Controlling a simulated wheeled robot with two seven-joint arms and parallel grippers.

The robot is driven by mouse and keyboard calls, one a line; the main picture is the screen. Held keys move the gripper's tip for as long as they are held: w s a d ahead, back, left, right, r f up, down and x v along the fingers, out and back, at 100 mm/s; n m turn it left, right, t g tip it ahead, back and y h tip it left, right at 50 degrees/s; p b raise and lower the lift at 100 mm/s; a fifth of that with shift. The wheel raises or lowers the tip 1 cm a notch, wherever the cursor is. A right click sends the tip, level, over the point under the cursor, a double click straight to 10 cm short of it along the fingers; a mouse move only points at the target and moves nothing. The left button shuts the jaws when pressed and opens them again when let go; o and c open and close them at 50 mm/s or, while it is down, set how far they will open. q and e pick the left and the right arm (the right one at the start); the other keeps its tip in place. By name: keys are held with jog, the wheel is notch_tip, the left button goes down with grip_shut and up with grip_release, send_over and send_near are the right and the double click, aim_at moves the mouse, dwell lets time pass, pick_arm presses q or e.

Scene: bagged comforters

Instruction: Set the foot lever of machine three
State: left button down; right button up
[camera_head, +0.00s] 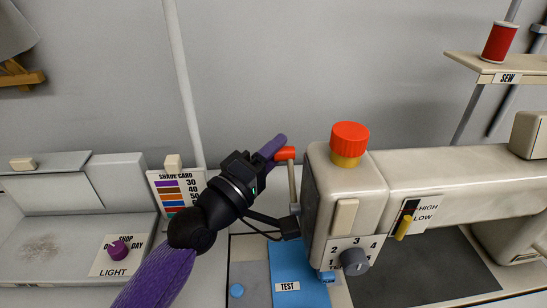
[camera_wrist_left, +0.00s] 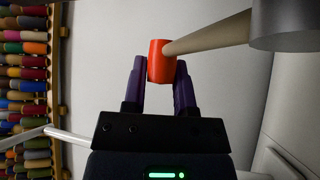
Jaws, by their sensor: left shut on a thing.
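The foot lever (camera_head: 292,180) is a thin beige rod with a red cylindrical tip (camera_head: 285,154). It stands up on the left side of the cream sewing machine head (camera_head: 318,205). My left gripper (camera_head: 277,149) has its purple fingers at the red tip. In the left wrist view the red tip (camera_wrist_left: 160,60) sits between the two fingers of the left gripper (camera_wrist_left: 160,78), and the beige rod (camera_wrist_left: 210,35) runs off to the upper right. The gripper is shut on the tip. My right gripper is in neither view.
The machine head carries a red knob (camera_head: 350,139), a numbered grey dial (camera_head: 355,261) and a yellow HIGH/LOW lever (camera_head: 403,227). Blue TEST cloth (camera_head: 290,262) lies below. A shade card (camera_head: 178,192) and LIGHT knob (camera_head: 118,250) are at left. A thread shelf (camera_head: 498,67) is upper right.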

pick_arm(q)
jog(key=shift+s+r, duration=0.45)
jog(key=shift+r, duration=0.1)
dwell(0.4)
jog(key=shift+c, duration=2.1)
grip_release()
jog(key=shift+s+d+r+m, duration=0.1)
jog(key=shift+m, duration=0.2)
jog(key=v, duration=1)
